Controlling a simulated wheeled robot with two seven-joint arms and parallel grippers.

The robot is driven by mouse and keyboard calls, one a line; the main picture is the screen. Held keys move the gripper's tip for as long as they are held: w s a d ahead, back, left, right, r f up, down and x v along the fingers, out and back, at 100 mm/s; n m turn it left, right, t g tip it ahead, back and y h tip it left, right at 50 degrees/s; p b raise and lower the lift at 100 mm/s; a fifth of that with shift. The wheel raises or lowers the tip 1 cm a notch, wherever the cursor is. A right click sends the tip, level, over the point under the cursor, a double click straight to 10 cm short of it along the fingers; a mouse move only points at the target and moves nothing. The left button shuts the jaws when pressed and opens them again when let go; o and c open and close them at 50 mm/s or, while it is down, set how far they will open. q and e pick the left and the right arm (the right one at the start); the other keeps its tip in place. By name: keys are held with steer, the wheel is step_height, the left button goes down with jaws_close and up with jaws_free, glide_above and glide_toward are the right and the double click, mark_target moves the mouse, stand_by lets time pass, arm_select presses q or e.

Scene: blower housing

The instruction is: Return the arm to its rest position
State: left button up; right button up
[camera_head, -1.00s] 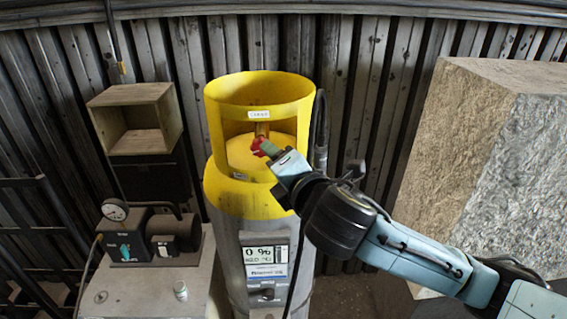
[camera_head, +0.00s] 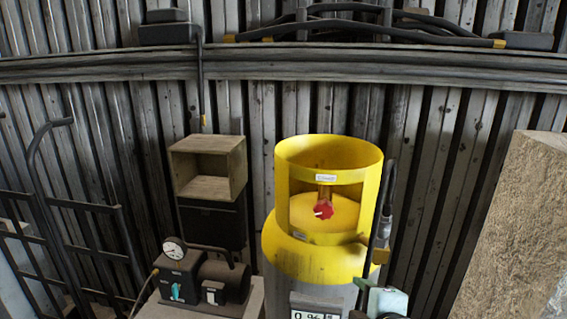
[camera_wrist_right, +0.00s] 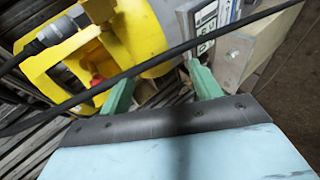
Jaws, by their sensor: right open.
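My right gripper (camera_head: 375,292) is at the bottom of the head view, beside the lower right side of the yellow-topped cylinder (camera_head: 310,262). In the wrist view its two green fingers (camera_wrist_right: 162,84) stand apart with nothing held between them. A black hose (camera_wrist_right: 140,72) crosses the wrist view close to the fingers; I cannot tell whether it touches them. The red valve knob (camera_head: 323,209) sits inside the cylinder's yellow collar, clear of the gripper. Most of my right arm is below the head view. My left gripper is not in view.
A gauge and pump unit (camera_head: 205,277) stands on a grey stand at lower left. An open wooden box (camera_head: 208,168) is behind it. A large rough block (camera_head: 510,235) stands at right. A black hose (camera_head: 381,215) hangs along the cylinder's right side.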

steer(key=s+d+f+m+g+h, duration=0.1)
steer(key=s+d+f+m+g, duration=0.3)
steer(key=s+f+m, duration=0.55)
steer(key=s+d+f+m+g, duration=0.4)
steer(key=s+f, duration=0.3)
steer(key=s, duration=0.5)
step_height(320, 180, down, 35)
steer(key=s+g+b, duration=0.2)
steer(key=b, duration=0.8)
arm_select(q)
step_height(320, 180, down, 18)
steer(key=b, duration=0.8)
arm_select(e)
steer(key=s+d+f, duration=0.1)
steer(key=s+f, duration=0.7)
steer(key=f, duration=0.3)
steer(key=s+d+f+g, duration=0.1)
steer(key=s+f, duration=0.7)
steer(key=f, duration=0.4)
steer(key=shift+d+m, duration=0.2)
steer(key=shift+m, duration=0.15)
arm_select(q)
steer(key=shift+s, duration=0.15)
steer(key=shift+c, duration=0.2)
arm_select(e)
steer(key=shift+s, duration=0.1)
